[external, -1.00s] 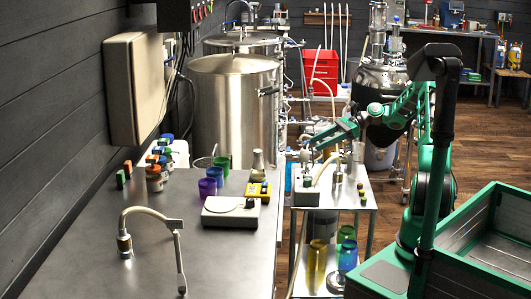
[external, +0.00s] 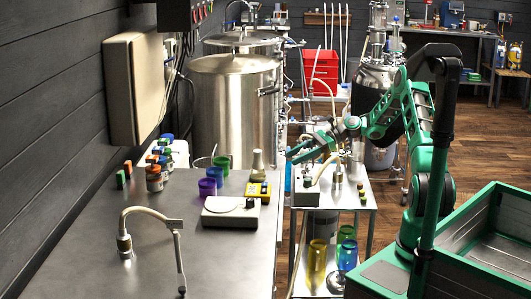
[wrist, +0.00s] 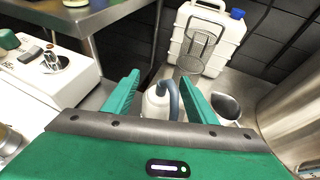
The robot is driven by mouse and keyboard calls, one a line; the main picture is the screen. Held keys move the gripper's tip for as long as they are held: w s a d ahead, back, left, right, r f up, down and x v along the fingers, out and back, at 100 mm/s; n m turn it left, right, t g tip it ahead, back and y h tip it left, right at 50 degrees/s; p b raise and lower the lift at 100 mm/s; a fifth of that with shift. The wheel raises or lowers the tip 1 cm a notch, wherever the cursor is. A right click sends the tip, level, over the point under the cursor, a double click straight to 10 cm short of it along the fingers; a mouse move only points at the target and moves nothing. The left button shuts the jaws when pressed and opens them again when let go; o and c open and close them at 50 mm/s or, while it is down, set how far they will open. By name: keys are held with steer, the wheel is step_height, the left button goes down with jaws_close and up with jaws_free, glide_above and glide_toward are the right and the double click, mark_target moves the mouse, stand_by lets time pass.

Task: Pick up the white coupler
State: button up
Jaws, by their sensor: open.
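My gripper (external: 302,153) is open above the small steel cart, its fingers reaching left. In the wrist view the two green fingers of my gripper (wrist: 159,78) are apart with nothing clamped between them. Past and between them stands a white rounded piece (wrist: 155,104) with a curved blue-grey tube or handle on top. It may be the white coupler, but I cannot tell for sure. Its lower part is hidden by my gripper's body. I cannot make it out in the external view.
A white box with knobs (wrist: 38,72) is left of my fingers. A white jerrycan (wrist: 207,40) with a blue cap stands behind, and a steel vessel (wrist: 296,103) is at right. The steel cart (external: 359,197) stands beside the counter (external: 200,260), which holds coloured cups and a scale.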

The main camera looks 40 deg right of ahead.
steer(key=shift+a+f, duration=0.1)
steer(key=shift+c, duration=0.4)
steer(key=c, duration=1.1)
